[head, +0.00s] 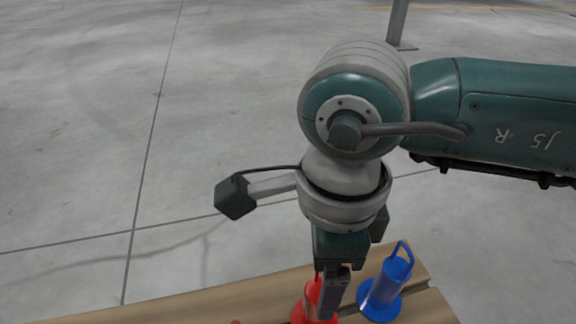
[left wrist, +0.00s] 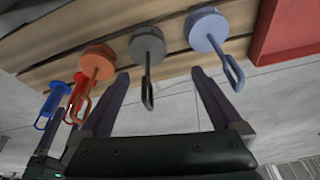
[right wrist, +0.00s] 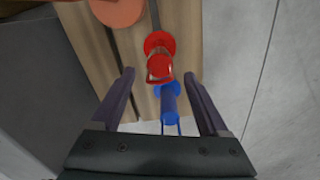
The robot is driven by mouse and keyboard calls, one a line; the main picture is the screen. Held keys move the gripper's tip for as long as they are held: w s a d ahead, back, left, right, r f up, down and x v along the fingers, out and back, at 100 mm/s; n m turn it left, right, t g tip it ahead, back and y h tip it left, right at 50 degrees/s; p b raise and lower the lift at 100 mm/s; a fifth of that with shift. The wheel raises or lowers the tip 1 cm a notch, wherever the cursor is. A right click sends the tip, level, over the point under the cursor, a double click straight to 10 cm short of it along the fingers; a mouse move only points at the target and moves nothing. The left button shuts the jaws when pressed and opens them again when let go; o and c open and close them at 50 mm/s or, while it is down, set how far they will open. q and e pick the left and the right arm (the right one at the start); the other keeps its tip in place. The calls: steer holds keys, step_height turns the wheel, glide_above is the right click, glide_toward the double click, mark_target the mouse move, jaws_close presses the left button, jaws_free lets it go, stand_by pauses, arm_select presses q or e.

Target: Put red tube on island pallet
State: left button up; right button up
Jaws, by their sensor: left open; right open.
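The red tube (head: 309,296) stands on the wooden slatted surface (head: 210,304). In the right wrist view the red tube (right wrist: 159,66) is centred between the fingertips of my open right gripper (right wrist: 159,76). In the head view my right gripper (head: 337,284) hangs over the red tube and partly hides it. I cannot tell whether the fingers touch it. My left gripper (left wrist: 158,74) is open and empty in the left wrist view. The red tube (left wrist: 77,96) shows there at the left. I cannot tell which thing is the island pallet.
A blue tube (head: 386,287) stands close beside the red one. In the left wrist view an orange tube (left wrist: 99,62), a dark grey tube (left wrist: 147,47) and a light blue tube (left wrist: 209,30) stand in a row. A red flat thing (left wrist: 290,32) lies beyond. Grey floor (head: 80,130) is open.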

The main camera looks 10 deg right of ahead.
step_height(320, 180, up, 5)
steer(key=shift+f+p, duration=0.1)
steer(key=shift+p, duration=1.05)
arm_select(q)
step_height(320, 180, up, 4)
steer(key=shift+f, duration=0.15)
